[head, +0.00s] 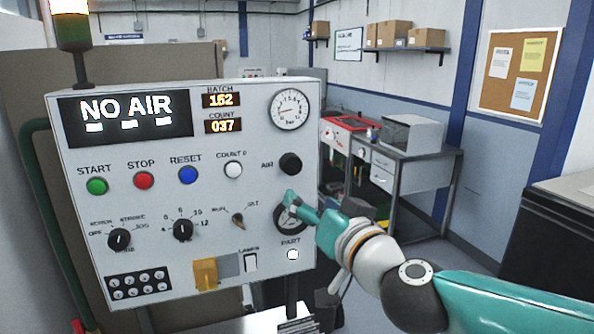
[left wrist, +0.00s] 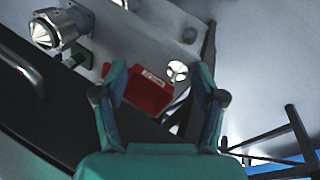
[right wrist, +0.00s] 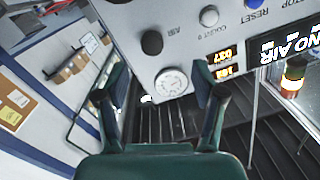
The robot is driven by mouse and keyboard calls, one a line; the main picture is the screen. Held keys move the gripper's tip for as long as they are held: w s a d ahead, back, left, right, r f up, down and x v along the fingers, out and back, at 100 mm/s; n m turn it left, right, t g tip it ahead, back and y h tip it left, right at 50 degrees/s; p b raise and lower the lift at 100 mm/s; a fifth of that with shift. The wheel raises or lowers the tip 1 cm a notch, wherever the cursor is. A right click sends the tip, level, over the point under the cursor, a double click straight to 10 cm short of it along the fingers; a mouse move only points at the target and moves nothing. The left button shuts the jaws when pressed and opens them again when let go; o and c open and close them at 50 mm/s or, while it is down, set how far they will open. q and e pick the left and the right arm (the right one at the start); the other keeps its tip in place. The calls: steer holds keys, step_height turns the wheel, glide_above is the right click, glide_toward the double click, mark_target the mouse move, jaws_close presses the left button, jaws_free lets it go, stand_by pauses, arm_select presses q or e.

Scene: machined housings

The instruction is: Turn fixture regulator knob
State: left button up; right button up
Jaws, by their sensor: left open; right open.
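The control panel (head: 150,210) has a black knob marked AIR (head: 290,163) below a round bar gauge (head: 290,108). The display reads NO AIR. No knob in view is labelled as the fixture regulator. My right gripper (head: 292,204) is in front of the panel's right side, below the AIR knob, partly covering a round dial (head: 290,221). In the right wrist view the fingers are apart and empty, with the AIR knob (right wrist: 152,43) and gauge (right wrist: 171,84) beyond them. My left gripper (left wrist: 160,80) is open, with a red block (left wrist: 145,91) beyond its fingers; I cannot tell contact.
Other panel controls include the selector knobs (head: 183,229) and a yellow part (head: 205,274). In the left wrist view a metal cone-ended fitting (left wrist: 50,30) is at upper left. A workbench (head: 415,165) stands behind at right, with open floor before it.

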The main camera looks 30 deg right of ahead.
mark_target(294, 167)
steer(key=s+d+r+n, duration=0.2)
steer(key=s+n, duration=0.2)
steer(key=n, duration=0.2)
steer(key=w+d, duration=0.1)
steer(key=w, duration=0.4)
steer(key=w+b, duration=0.1)
steer(key=w, duration=0.4)
steer(key=w+d, duration=0.1)
steer(key=w, duration=0.5)
steer(key=shift+w+d+f+b, duration=0.1)
steer(key=shift+d+f+b, duration=0.2)
